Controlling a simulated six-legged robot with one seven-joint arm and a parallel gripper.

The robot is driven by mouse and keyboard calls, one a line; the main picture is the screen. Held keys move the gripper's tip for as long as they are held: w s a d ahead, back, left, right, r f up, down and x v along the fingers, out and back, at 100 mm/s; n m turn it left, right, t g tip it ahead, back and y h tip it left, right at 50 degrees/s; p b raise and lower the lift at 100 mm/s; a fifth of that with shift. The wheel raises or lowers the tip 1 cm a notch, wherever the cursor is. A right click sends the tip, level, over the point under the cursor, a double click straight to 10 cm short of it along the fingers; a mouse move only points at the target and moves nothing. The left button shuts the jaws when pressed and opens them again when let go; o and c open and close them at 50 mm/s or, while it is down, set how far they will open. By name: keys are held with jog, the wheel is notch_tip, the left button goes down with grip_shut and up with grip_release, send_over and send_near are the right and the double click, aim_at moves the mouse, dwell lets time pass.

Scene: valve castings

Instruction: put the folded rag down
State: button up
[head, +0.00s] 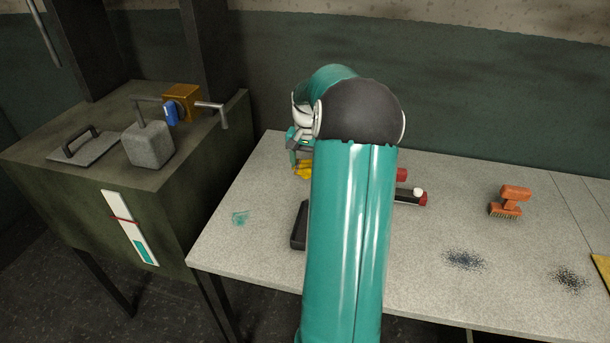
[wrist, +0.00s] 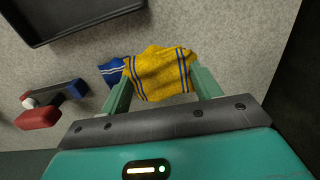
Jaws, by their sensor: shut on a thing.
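The folded rag is yellow with blue stripes. In the wrist view the rag (wrist: 160,72) sits between the two teal fingers of my gripper (wrist: 163,88), which is shut on it. A blue piece with pale stripes (wrist: 112,71) shows at its left edge; I cannot tell whether it is part of the same rag. In the head view the rag (head: 303,169) is a small yellow patch just below my gripper (head: 300,153), over the far left part of the table. My arm hides much of it. I cannot tell whether the rag touches the table.
A black tray (head: 299,228) lies on the grey table (head: 270,180), partly behind my arm. A red-ended bar with a white knob (head: 417,192) and an orange brush (head: 510,200) lie to the right. Dark specks (head: 465,260) mark the front. A green cabinet (head: 80,200) stands left.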

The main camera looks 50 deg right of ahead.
send_over(305, 184)
notch_tip(305, 184, down, 5)
jog(key=shift+r, duration=0.1)
jog(key=shift+f, duration=1.6)
jog(key=shift+f, duration=0.15)
jog(key=o, duration=0.9)
notch_tip(305, 184, up, 12)
jog(key=shift+r, duration=0.2)
